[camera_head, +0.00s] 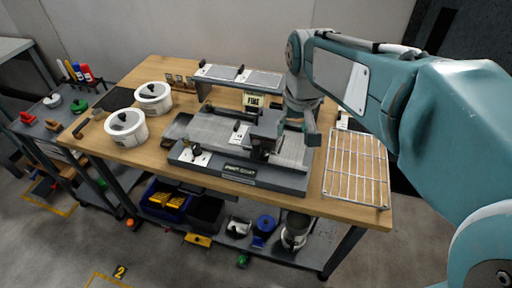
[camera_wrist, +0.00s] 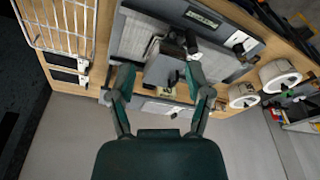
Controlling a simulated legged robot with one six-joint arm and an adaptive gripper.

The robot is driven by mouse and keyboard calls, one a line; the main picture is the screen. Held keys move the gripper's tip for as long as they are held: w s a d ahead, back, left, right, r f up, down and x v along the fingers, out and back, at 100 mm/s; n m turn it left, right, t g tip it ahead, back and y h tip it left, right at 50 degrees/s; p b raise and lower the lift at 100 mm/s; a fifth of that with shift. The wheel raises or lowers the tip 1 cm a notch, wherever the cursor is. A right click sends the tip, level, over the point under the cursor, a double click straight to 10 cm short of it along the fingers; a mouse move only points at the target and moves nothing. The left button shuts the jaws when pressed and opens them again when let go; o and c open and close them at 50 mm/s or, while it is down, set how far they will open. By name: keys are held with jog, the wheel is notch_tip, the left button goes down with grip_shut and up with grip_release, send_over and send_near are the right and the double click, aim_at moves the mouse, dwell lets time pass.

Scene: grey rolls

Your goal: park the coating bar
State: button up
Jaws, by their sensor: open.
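A flat coating machine (camera_head: 240,172) with a pale grey bed (camera_head: 208,130) stands on the wooden bench. A dark block (camera_head: 265,132) sits across the right part of the bed; I take it for the coating bar's carriage, but the bar itself is hard to make out. In the wrist view the dark block (camera_wrist: 174,47) lies beyond my fingertips. My gripper (camera_head: 297,128) is above the right-back side of the machine, close to the block in the picture. In the wrist view my gripper (camera_wrist: 158,76) has its fingers spread wide with nothing held between them.
A wire rack (camera_head: 357,165) lies to the right on the bench (camera_head: 150,72). A raised grey shelf (camera_head: 240,76) stands behind the machine, with a small label sign (camera_head: 253,100). Two white lidded pots (camera_head: 126,127) stand at left. A lower shelf holds bins and jars.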

jog(key=n+g, duration=0.1)
jog(key=g, duration=0.1)
send_near(256, 151)
jog(key=shift+w+a+f, duration=0.2)
jog(key=shift+w+f, duration=0.1)
jog(key=shift+w, duration=0.4)
notch_tip(256, 151, down, 11)
jog(key=shift+r, duration=0.1)
grip_shut()
